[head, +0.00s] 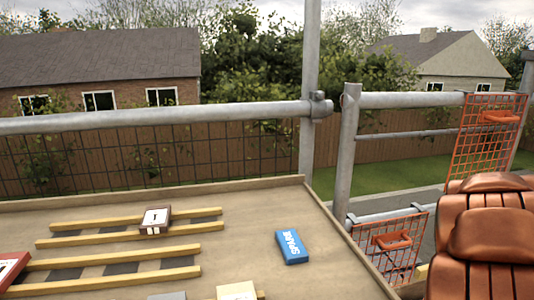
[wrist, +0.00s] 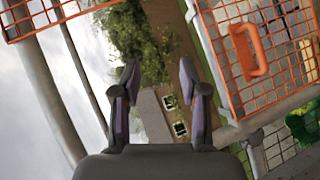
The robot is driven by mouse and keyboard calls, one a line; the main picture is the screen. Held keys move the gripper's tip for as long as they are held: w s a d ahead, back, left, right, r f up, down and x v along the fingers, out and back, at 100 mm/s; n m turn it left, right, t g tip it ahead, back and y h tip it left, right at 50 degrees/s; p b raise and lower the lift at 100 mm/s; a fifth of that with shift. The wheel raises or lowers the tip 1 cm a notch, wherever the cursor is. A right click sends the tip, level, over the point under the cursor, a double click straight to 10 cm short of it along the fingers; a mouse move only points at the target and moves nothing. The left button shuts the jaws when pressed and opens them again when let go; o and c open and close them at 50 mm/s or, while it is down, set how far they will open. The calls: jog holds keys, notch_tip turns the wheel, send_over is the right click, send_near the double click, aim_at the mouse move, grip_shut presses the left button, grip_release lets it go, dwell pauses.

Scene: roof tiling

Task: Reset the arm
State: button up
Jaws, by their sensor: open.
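My gripper (wrist: 159,85) shows in the wrist view with its two fingers apart and nothing between them. Behind the fingers are sky, trees and a house, so it is clear of any surface. My gripper is not in the head view. In the head view, a board (head: 335,262) carries yellow battens (head: 120,257) at the left. A small brown block with a white label (head: 155,218) sits on the upper battens. A blue block marked "SPARE" (head: 291,247) lies on bare board to their right.
Terracotta tiles (head: 490,235) are stacked at the right. An orange mesh gate (head: 487,135) and a lower orange mesh panel (head: 390,248) stand near them. A grey guard rail (head: 150,120) runs behind the board. A red-and-white block (head: 12,268) and a cream block (head: 237,291) are partly cut off.

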jog(key=s+a+r+m+g+p, duration=0.6)
jog(key=s+a+r+m+p, duration=0.2)
jog(key=s+a+r+p, duration=0.4)
jog(key=s+a+r+g+y+p, duration=0.2)
jog(key=s+a+g+p, duration=0.1)
jog(key=s+a+p, duration=0.3)
jog(key=s+a+r+m+g+y+p, duration=0.1)
jog(key=s+a+r+g+y+p, duration=0.1)
jog(key=s+a+p, duration=0.4)
jog(key=s+a+r+m+g+y+p, duration=0.1)
jog(key=s+a+p, duration=0.5)
jog(key=s+a, duration=0.7)
jog(key=s+r+g+y, duration=0.1)
jog(key=g, duration=0.1)
jog(key=shift+a+r+g+y, duration=0.15)
jog(key=shift+r+g+y, duration=0.15)
jog(key=shift+y, duration=0.1)
jog(key=shift+s, duration=0.1)
